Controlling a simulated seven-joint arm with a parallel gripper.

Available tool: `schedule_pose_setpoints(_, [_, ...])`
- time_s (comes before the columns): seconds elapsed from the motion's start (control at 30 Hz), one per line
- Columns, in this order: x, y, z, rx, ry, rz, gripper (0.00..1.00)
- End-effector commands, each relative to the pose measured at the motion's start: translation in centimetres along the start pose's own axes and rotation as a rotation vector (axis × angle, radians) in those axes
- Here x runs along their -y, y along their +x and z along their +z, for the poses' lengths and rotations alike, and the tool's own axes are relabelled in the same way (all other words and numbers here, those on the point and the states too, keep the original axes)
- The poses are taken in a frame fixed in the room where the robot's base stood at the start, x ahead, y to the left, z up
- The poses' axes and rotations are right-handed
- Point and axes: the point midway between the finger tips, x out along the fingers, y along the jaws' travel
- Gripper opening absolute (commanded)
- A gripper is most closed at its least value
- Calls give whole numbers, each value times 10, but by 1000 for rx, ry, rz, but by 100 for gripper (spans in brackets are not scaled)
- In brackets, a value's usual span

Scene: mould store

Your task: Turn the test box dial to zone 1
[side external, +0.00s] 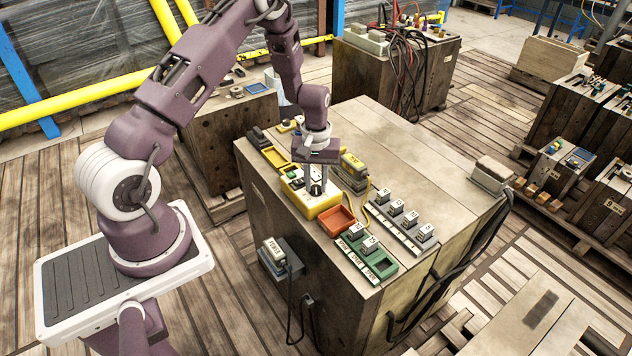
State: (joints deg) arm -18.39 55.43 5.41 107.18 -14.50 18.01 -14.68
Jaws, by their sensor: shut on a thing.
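The test box (323,208) is a yellow box with a pale top face on the near left part of the large wooden crate top. Its dark dial (316,188) sits on the top face. My gripper (315,184) points straight down over the box, with its fingers closed around the dial. The fingers cover part of the dial, and the zone marks are too small to read, so I cannot tell which zone it points at.
An orange tray (328,226) and a green tray (390,268) lie right of the test box. Labelled blocks stand on a grey rail (400,232). A yellow device (354,166) with a cable stands behind the box. The crate top (420,150) is bare towards the back right.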

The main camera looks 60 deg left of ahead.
Motion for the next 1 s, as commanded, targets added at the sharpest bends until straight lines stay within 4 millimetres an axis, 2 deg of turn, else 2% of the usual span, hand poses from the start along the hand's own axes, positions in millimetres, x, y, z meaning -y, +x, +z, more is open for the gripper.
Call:
schedule_pose_setpoints(0.23, [0,0,1,3,1,0,0])
schedule_pose_setpoints(0.27, [0,0,1,4,1,0,31])
schedule_pose_setpoints(0.33, [0,0,1,3,0,0,44])
schedule_pose_setpoints(0.37, [0,0,1,3,0,0,47])
schedule_pose_setpoints(0.67, [0,-2,0,0,0,0,47])
schedule_pose_setpoints(1.0, [-1,-63,0,-1,1,1,47])
